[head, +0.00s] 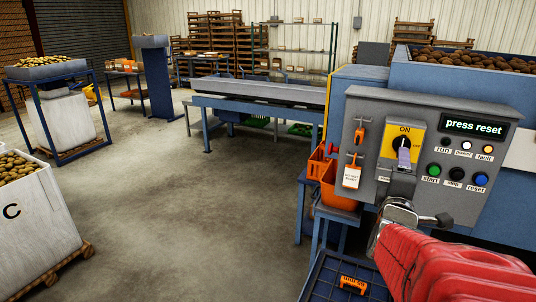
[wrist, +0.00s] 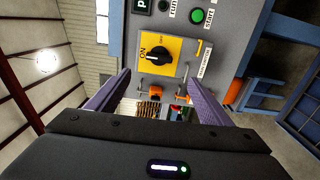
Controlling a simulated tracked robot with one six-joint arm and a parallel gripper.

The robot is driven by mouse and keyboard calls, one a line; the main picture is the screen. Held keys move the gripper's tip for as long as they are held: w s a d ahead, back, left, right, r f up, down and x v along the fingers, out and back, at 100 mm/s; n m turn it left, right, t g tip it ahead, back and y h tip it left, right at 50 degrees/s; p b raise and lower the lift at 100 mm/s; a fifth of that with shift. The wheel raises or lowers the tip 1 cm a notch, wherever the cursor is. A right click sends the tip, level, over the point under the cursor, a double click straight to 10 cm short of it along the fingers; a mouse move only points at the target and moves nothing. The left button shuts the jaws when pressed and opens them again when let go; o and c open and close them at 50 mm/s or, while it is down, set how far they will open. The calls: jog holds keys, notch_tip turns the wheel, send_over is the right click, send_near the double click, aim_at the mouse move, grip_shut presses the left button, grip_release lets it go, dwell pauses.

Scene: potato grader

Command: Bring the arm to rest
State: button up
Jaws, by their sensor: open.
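My gripper (head: 404,152) is in front of the grey control panel (head: 425,112), close to the yellow switch plate (head: 393,130) marked ON. It partly hides that plate in the head view. In the wrist view, the purple fingers of my gripper (wrist: 160,82) stand wide apart with nothing held between them. The black rotary switch (wrist: 153,56) shows beyond the fingertips, on its yellow plate. My red arm reaches in from the lower right of the head view. Whether a finger touches the panel I cannot tell.
The panel display (head: 474,127) reads "press reset"; the fault lamp (head: 488,149) glows orange. A blue reset button (head: 480,179) sits at lower right. A tag (head: 352,176) hangs left of the switch. An orange bin (head: 338,188) stands below. Open floor (head: 190,200) lies left.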

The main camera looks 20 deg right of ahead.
dwell(0.4)
jog(key=w+a+f+m+y, duration=0.1)
jog(key=a+f+y, duration=0.15)
jog(key=a, duration=0.55)
jog(key=w+a+f+m+y, duration=0.1)
jog(key=w+a+f+y, duration=0.1)
jog(key=a+y, duration=0.35)
jog(key=w+a+f+m+y, duration=0.1)
jog(key=a+f+m+y, duration=0.15)
jog(key=a, duration=0.75)
jog(key=s+a+f+m+g+y, duration=0.1)
jog(key=s+a+f+m+g, duration=0.1)
jog(key=s+a, duration=0.4)
jog(key=s+a+f+m+g+y, duration=0.2)
jog(key=s+a+f+g, duration=0.1)
jog(key=s+a, duration=0.4)
jog(key=shift+s+a+f+g, duration=0.25)
jog(key=shift+a+f+g, duration=0.15)
jog(key=shift+a+g, duration=0.35)
